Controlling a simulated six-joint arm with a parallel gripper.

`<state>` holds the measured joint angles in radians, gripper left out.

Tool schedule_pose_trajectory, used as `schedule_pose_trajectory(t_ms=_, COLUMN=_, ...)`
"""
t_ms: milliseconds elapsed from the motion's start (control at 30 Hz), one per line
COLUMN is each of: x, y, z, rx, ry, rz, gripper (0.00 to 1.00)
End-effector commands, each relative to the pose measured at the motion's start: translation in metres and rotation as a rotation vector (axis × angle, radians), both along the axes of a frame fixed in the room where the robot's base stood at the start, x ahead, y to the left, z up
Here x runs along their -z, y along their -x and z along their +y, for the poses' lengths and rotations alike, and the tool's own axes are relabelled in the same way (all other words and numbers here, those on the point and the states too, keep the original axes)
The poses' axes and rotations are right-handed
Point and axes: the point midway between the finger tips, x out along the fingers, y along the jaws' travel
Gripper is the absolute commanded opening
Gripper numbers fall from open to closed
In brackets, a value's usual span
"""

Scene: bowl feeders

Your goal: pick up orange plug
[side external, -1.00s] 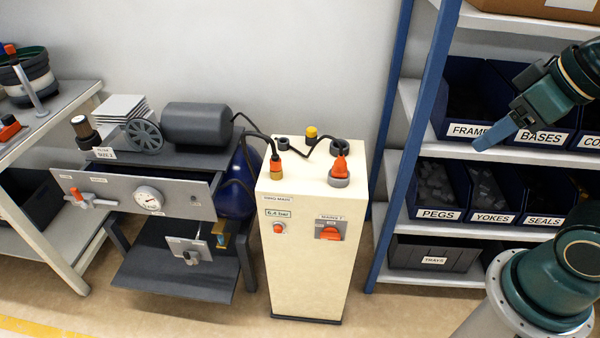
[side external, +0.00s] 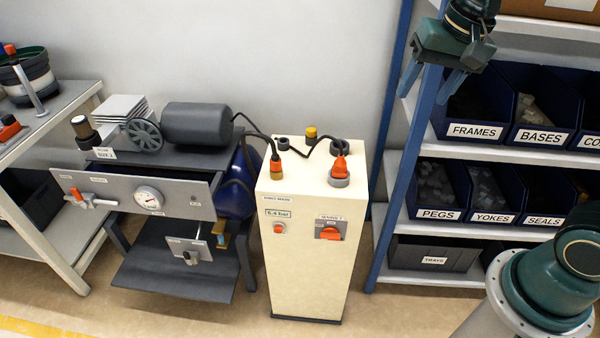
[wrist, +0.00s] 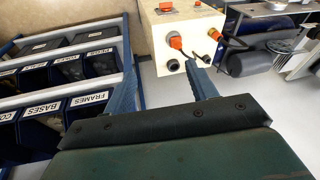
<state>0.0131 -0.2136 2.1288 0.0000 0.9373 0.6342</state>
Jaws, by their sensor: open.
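The cream cabinet (side external: 318,230) carries two orange plugs with black cables on its top. One orange plug (side external: 341,166) sits in a grey round socket at the right; it also shows in the wrist view (wrist: 176,42). The other orange plug (side external: 275,164) stands over a brass-coloured base at the front left. My gripper (side external: 428,92) is open and empty, high in front of the shelf, to the right of and above the cabinet. In the wrist view its two fingers (wrist: 162,70) are spread wide, with the cabinet beyond them.
A blue-framed shelf (side external: 397,170) with labelled bins stands right of the cabinet. A compressor bench with a dark motor (side external: 196,124) stands to the left, linked by cables. A yellow-capped fitting (side external: 311,133) is at the cabinet's back edge. The space above the cabinet is clear.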

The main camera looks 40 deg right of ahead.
Motion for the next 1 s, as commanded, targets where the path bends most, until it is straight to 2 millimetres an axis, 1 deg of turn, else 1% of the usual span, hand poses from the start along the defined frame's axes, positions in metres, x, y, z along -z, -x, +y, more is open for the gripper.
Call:
schedule_pose_trajectory(t_ms=33, x=0.004, y=-0.012, z=-0.001, rx=0.042, ry=-0.012, rz=0.019, gripper=0.57)
schedule_pose_trajectory(t_ms=267, x=0.023, y=-0.057, z=-0.003, rx=0.245, ry=-0.062, rz=0.083, gripper=0.57)
schedule_pose_trajectory(t_ms=467, x=0.047, y=-0.096, z=-0.005, rx=0.425, ry=-0.095, rz=0.138, gripper=0.57)
schedule_pose_trajectory(t_ms=600, x=0.069, y=-0.121, z=-0.007, rx=0.552, ry=-0.112, rz=0.174, gripper=0.57)
schedule_pose_trajectory(t_ms=800, x=0.104, y=-0.154, z=-0.009, rx=0.731, ry=-0.128, rz=0.225, gripper=0.57)
schedule_pose_trajectory(t_ms=1000, x=0.133, y=-0.175, z=-0.011, rx=0.865, ry=-0.135, rz=0.256, gripper=0.57)
